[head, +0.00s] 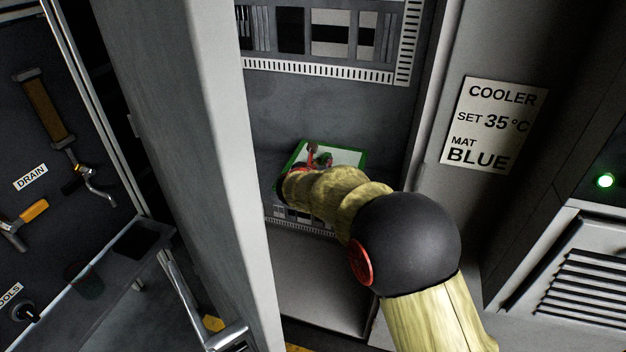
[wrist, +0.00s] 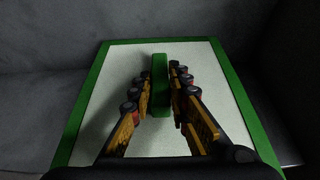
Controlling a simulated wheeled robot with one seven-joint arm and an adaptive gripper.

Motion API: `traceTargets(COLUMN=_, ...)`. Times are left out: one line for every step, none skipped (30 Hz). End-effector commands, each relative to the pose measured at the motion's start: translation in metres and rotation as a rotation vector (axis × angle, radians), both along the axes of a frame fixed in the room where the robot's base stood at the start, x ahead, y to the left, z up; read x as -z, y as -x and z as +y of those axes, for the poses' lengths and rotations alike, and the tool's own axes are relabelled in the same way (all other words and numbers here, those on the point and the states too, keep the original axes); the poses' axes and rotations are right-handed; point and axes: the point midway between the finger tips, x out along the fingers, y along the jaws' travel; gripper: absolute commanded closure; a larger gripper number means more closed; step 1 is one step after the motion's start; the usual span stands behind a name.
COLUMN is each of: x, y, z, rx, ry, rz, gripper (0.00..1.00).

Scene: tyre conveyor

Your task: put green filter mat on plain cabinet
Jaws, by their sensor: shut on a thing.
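The green filter mat (head: 345,156) is a white panel with a green frame, inside the open grey cabinet bay in the head view. In the wrist view the mat (wrist: 211,66) fills the middle, with a green upright grip (wrist: 159,85) at its centre. My gripper (wrist: 159,78) is shut on that green grip, one finger on each side. In the head view my gripper (head: 318,160) is at the mat, and my arm hides the mat's lower part. I cannot tell whether the mat touches a surface. No cabinet is marked as plain in these views.
A sign (head: 494,124) reads "COOLER SET 35°C MAT BLUE" right of the bay. An open cabinet door (head: 185,150) stands at the left edge of the bay. A tool board (head: 60,120) and a grey bench (head: 110,265) are farther left. A louvred vent (head: 570,270) is at right.

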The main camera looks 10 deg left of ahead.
Motion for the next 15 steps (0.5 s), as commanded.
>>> traceTargets(x=0.013, y=0.0, z=0.0, rx=0.0, ry=0.002, rz=0.001, gripper=1.0)
traceTargets(x=0.018, y=0.0, z=0.0, rx=0.001, ry=0.001, rz=0.002, gripper=1.0)
traceTargets(x=0.024, y=0.0, z=0.0, rx=0.001, ry=0.001, rz=0.001, gripper=1.0)
traceTargets(x=0.027, y=0.0, z=0.0, rx=0.0, ry=0.001, rz=0.0, gripper=1.0)
traceTargets(x=0.029, y=0.0, z=0.0, rx=0.0, ry=0.001, rz=0.0, gripper=1.0)
traceTargets(x=0.031, y=0.0, z=0.0, rx=0.0, ry=0.001, rz=0.0, gripper=1.0)
traceTargets(x=0.033, y=0.0, z=0.0, rx=0.0, ry=0.0, rz=0.0, gripper=1.0)
traceTargets(x=0.035, y=0.0, z=-0.001, rx=0.0, ry=-0.001, rz=0.0, gripper=1.0)
traceTargets(x=0.04, y=0.0, z=-0.001, rx=0.001, ry=0.0, rz=0.0, gripper=1.0)
traceTargets(x=0.044, y=0.0, z=-0.001, rx=0.001, ry=0.0, rz=0.0, gripper=1.0)
traceTargets(x=0.049, y=0.0, z=-0.001, rx=0.001, ry=0.001, rz=0.0, gripper=1.0)
traceTargets(x=0.056, y=0.0, z=-0.001, rx=0.0, ry=0.002, rz=0.001, gripper=1.0)
traceTargets(x=0.061, y=0.0, z=-0.001, rx=0.001, ry=0.001, rz=0.001, gripper=1.0)
traceTargets(x=0.067, y=0.0, z=-0.001, rx=0.001, ry=0.001, rz=0.001, gripper=1.0)
traceTargets(x=0.073, y=0.0, z=-0.001, rx=0.001, ry=0.001, rz=0.001, gripper=1.0)
